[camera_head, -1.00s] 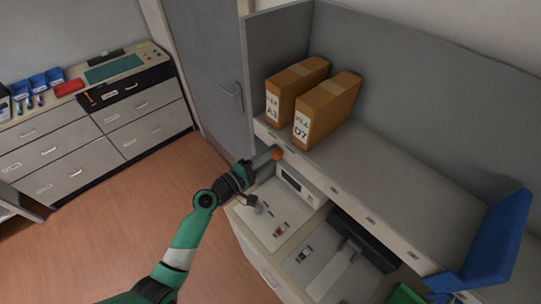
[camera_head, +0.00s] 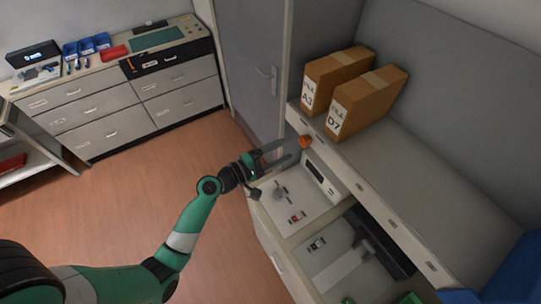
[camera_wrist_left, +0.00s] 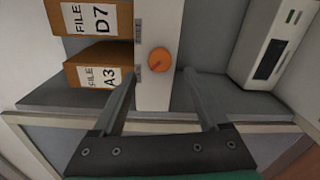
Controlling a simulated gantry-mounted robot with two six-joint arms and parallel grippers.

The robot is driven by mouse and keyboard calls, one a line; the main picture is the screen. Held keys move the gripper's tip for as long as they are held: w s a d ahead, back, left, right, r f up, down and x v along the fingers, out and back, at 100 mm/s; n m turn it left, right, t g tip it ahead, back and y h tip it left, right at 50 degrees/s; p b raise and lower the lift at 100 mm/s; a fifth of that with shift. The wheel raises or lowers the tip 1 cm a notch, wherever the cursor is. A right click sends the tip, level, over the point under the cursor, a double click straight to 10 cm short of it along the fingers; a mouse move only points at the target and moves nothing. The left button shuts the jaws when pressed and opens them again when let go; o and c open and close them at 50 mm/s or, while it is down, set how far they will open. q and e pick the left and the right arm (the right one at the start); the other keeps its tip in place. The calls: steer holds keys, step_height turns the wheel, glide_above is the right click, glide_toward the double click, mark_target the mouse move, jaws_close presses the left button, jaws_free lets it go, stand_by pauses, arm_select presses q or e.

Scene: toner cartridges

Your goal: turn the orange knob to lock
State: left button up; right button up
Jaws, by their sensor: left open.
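The orange knob (camera_head: 306,142) sits on the pale front strip of the shelf, below the file boxes. In the left wrist view the orange knob (camera_wrist_left: 160,62) is round, with a small dark mark on its face, and lies beyond the fingertips, roughly between them. My left gripper (camera_head: 287,148) is open, its two grey fingers pointing at the knob. In the left wrist view the left gripper (camera_wrist_left: 159,82) shows a wide empty gap between its fingers. I cannot tell whether a finger touches the knob. My right gripper is not in view.
Two file boxes, A3 (camera_head: 335,75) and D7 (camera_head: 367,101), stand on the shelf (camera_head: 410,165) above the knob. A white device with a dark display (camera_head: 322,178) stands below the shelf, near the gripper. A grey door (camera_head: 255,65) is behind. The floor to the left is clear.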

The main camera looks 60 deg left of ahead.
arm_select(q)
steer(key=s, duration=0.6)
steer(key=shift+b, duration=0.35)
steer(key=shift+a+r, duration=0.1)
steer(key=w+d+r+m+t+h+p, duration=0.1)
steer(key=w+d+r+m+h, duration=0.4)
steer(key=r, duration=0.6)
steer(key=d+r+m+t+h+p, duration=0.15)
steer(key=d+r+m, duration=0.25)
steer(key=d+r, duration=0.5)
steer(key=w+d+r+m+h+p, duration=0.2)
steer(key=w+d+r+m+h, duration=0.15)
steer(key=r, duration=0.95)
steer(key=s+d+r+m+t, duration=0.1)
steer(key=s+d+r+m, duration=0.15)
steer(key=r, duration=0.45)
steer(key=s+d+r+m+t, duration=0.1)
steer(key=s+r+m, duration=0.15)
steer(key=r, duration=0.45)
steer(key=s+a+r+m+t+y, duration=0.2)
steer(key=s+a+r+t+y, duration=0.2)
steer(key=r+y, duration=0.3)
steer(key=shift+s+a+m+t+y+p, duration=0.4)
steer(key=shift+a+t+y, duration=0.3)
steer(key=shift+y, duration=0.3)
